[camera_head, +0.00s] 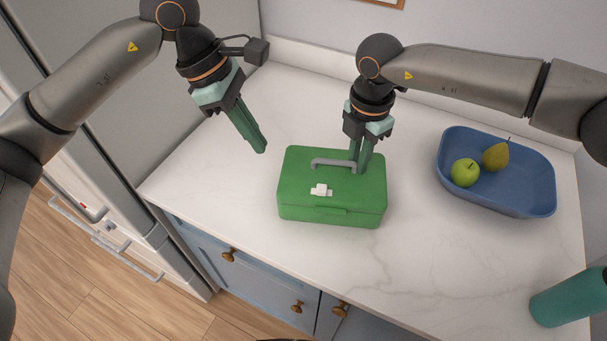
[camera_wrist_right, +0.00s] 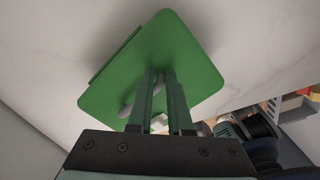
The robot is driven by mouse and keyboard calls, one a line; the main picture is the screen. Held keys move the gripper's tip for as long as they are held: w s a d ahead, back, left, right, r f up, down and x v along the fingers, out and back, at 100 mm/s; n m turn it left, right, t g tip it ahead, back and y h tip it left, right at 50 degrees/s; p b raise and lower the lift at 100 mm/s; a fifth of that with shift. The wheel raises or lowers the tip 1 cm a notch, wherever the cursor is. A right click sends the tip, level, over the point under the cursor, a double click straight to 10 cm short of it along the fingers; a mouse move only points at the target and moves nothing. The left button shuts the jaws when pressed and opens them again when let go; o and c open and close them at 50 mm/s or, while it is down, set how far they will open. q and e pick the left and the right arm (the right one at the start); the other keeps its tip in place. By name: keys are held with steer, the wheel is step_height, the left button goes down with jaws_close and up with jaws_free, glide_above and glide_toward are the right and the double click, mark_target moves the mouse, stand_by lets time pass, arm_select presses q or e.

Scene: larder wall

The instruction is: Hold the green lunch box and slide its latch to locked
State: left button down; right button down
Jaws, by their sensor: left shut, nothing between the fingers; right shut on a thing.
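The green lunch box (camera_head: 300,180) sits on the white counter with a grey handle (camera_head: 322,162) on its lid. A white latch (camera_head: 321,190) is on the lid near its front edge. My right gripper (camera_head: 358,168) is shut on the handle at its right end. In the right wrist view, the right gripper's fingers (camera_wrist_right: 160,92) reach over the lunch box (camera_wrist_right: 178,55), with the grey handle (camera_wrist_right: 128,108) beside them and the white latch (camera_wrist_right: 159,122) partly hidden. My left gripper (camera_head: 261,148) is shut and empty, above the counter to the left of the box.
A blue tray (camera_head: 515,204) with a green apple (camera_head: 465,172) and a pear (camera_head: 495,157) stands right of the box. The counter (camera_head: 225,190) left of the box is clear. A fridge stands at the left.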

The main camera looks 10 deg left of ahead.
mark_target(334, 193)
arm_select(q)
steer(key=x, duration=0.9)
steer(key=shift+f, duration=0.2)
steer(key=d, duration=0.3)
steer(key=shift+d+f, duration=0.2)
steer(key=shift+f, duration=0.1)
steer(key=shift+d, duration=0.5)
steer(key=shift+d, duration=2.3)
